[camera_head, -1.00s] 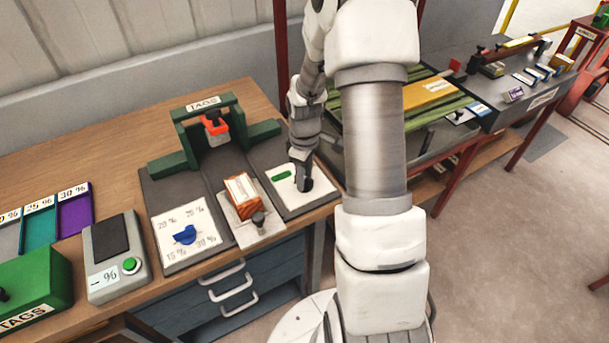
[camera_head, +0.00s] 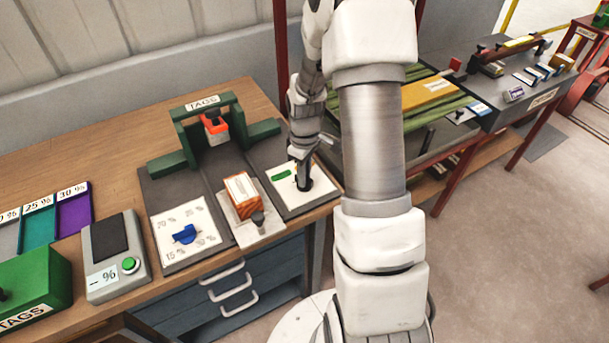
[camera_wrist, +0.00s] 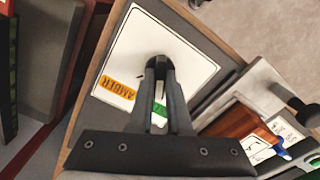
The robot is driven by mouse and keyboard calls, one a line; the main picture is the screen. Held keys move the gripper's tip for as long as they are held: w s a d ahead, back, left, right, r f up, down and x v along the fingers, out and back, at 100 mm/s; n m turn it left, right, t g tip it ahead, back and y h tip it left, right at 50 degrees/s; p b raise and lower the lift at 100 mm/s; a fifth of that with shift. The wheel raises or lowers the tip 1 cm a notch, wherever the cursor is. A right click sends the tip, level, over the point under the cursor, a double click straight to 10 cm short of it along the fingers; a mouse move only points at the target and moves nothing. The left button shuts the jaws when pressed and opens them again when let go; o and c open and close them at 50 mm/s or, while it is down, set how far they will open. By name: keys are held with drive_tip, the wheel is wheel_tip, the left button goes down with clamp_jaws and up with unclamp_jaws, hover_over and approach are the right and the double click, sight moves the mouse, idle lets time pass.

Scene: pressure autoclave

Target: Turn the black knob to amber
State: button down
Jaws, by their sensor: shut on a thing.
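The black knob (camera_wrist: 158,66) sits on a white dial plate (camera_wrist: 191,51) and shows between my fingertips in the wrist view. My gripper (camera_wrist: 159,74) is shut on it from above. An orange label reading AMBER (camera_wrist: 116,92) lies to the left of the knob, and a green label (camera_wrist: 159,110) is partly hidden behind the fingers. In the head view my gripper (camera_head: 303,184) covers most of the knob, and the green label (camera_head: 281,175) lies left of it on the white plate. The AMBER label is hidden there. I cannot tell which label the knob points to.
A wooden block (camera_head: 242,198) stands close left of the dial plate, with a small dark knob (camera_head: 257,217) in front. A blue knob (camera_head: 186,234) on a percent dial is further left.

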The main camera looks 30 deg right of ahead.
drive_tip(key=m+b, duration=0.1)
drive_tip(key=m, duration=0.5)
drive_tip(key=m+b, duration=0.1)
drive_tip(key=m, duration=0.5)
drive_tip(key=shift+m, duration=0.4)
idle(0.3)
drive_tip(key=c, duration=0.9)
unclamp_jaws()
drive_tip(key=shift+o, duration=0.2)
wheel_tip(320, 180, up, 18)
drive_tip(key=p, duration=0.1)
drive_tip(key=shift+f+p, duration=0.25)
drive_tip(key=shift+p, duration=0.05)
